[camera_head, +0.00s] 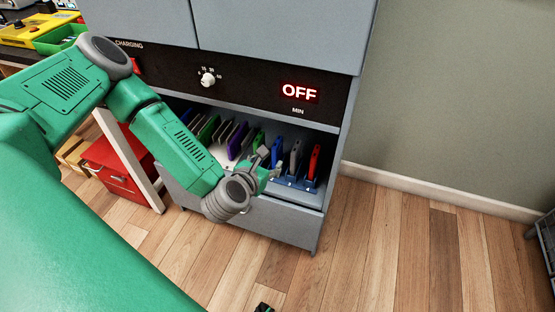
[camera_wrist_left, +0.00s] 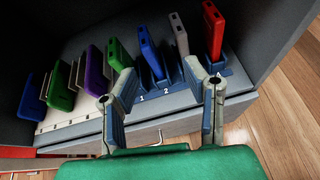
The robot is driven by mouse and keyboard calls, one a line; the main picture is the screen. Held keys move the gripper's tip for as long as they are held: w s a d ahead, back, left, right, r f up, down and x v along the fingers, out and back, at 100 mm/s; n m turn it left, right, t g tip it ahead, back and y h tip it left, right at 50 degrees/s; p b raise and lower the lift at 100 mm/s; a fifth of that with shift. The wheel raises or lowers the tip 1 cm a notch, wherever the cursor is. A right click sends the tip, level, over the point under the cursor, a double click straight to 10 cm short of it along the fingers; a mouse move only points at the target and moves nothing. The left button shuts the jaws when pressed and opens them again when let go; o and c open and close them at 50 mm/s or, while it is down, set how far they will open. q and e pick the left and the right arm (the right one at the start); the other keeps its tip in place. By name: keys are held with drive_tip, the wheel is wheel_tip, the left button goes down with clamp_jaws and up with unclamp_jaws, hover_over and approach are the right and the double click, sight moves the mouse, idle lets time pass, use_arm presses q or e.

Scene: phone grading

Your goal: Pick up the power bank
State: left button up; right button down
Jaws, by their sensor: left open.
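Three slim upright devices that look like power banks stand in a blue numbered dock on the cabinet's open shelf: a blue one (camera_wrist_left: 150,52), a grey one (camera_wrist_left: 179,33) and a red one (camera_wrist_left: 213,30). The head view also shows the blue (camera_head: 277,150), grey (camera_head: 295,158) and red (camera_head: 314,161) ones. I cannot tell which is meant. My left gripper (camera_head: 269,164) is open at the shelf's front. In the left wrist view its spread fingers (camera_wrist_left: 159,80) point toward the blue and grey devices, with nothing held between them. My right gripper is not identifiable.
Green (camera_wrist_left: 117,55), purple (camera_wrist_left: 97,70) and other thin devices stand in a pale rack left of the dock. The charging cabinet (camera_head: 270,223) has side walls and an overhead panel reading OFF (camera_head: 299,92).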

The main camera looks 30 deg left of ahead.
sight(275, 146)
use_arm(q)
drive_tip(key=w+a+f, duration=0.1)
drive_tip(key=w, duration=0.1)
drive_tip(key=w+a+f+n+b, duration=0.1)
drive_tip(key=w, duration=0.2)
drive_tip(key=w+a+f+n+y+b, duration=0.1)
drive_tip(key=w+a, duration=0.1)
drive_tip(key=w, duration=0.1)
drive_tip(key=shift+w+a, duration=0.1)
drive_tip(key=b+x, duration=0.1)
drive_tip(key=x, duration=0.1)
drive_tip(key=f+b+x, duration=0.1)
drive_tip(key=b+x, duration=0.1)
drive_tip(key=x, duration=0.1)
drive_tip(key=shift+s, duration=0.25)
drive_tip(key=shift+w+f, duration=0.1)
drive_tip(key=shift+w, duration=0.1)
clamp_jaws()
